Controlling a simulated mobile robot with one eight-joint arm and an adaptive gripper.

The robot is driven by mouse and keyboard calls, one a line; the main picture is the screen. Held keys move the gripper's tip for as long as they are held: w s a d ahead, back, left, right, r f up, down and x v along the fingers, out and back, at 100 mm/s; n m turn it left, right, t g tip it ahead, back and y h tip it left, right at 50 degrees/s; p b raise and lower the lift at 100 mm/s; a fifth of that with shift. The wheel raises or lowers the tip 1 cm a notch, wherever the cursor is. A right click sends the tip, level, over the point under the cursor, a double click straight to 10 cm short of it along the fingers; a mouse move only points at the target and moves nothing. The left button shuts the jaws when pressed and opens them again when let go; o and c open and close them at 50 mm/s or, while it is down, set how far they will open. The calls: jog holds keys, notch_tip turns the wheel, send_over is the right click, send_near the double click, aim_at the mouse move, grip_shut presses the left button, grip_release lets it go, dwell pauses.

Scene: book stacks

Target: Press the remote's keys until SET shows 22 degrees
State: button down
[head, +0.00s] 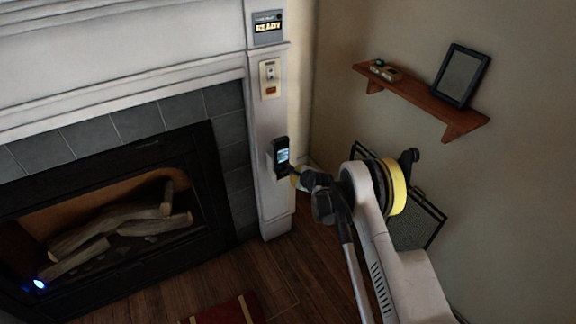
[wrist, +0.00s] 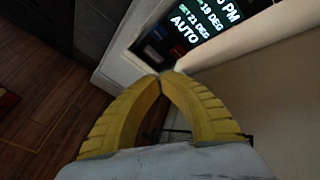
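The black remote (head: 281,152) is upright on the white fireplace column in the head view, its screen lit. In the wrist view the remote (wrist: 153,50) appears tilted and cut off by the top edge. Its screen (wrist: 202,20) reads SET 21 DEG in green, with 19 DEG above and AUTO in white below. A bluish key and a reddish key (wrist: 178,50) show dimly beside the screen. My gripper (wrist: 168,75) has its yellow fingertips together with nothing between them, just by the remote's lower end. It also shows in the head view (head: 296,176). I cannot tell whether it touches the remote.
A panel reading READY (head: 267,28) and a switch plate (head: 270,79) are above the remote. The fireplace (head: 110,215) is at left. A wooden shelf (head: 420,98) with a picture frame (head: 462,75) is at right. A dark mesh screen (head: 418,222) stands behind my arm.

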jog(key=shift+s+d, duration=0.35)
jog(key=shift+s, duration=0.25)
jog(key=shift+s+d, duration=0.35)
jog(key=shift+s, duration=0.2)
jog(key=s+d+r+n+h, duration=0.1)
jog(key=s+d+r+n, duration=0.15)
jog(key=r, duration=0.75)
jog(key=s+d+r+n, duration=0.1)
jog(key=d+r+n, duration=0.15)
jog(key=r, duration=0.75)
jog(key=s+d+r+n+g+h, duration=0.1)
jog(key=s+d+r+n, duration=0.45)
jog(key=s+r, duration=0.7)
jog(key=s+d+r+n+h, duration=0.1)
jog(key=s+d+r+n, duration=0.2)
jog(key=s, duration=0.4)
jog(key=s+d+r+n, duration=0.1)
jog(key=s+d+r, duration=0.3)
jog(key=s, duration=0.3)
jog(key=s+d+f+n, duration=0.1)
jog(key=s+d+n, duration=0.1)
jog(key=s, duration=0.6)
jog(key=s+d+f+n+g+h, duration=0.1)
jog(key=s+d+f+n, duration=0.1)
jog(key=s, duration=0.7)
jog(key=shift+f+n+g+h, duration=0.15)
jog(key=shift+n+g+h, duration=0.15)
jog(key=shift+n, duration=0.05)
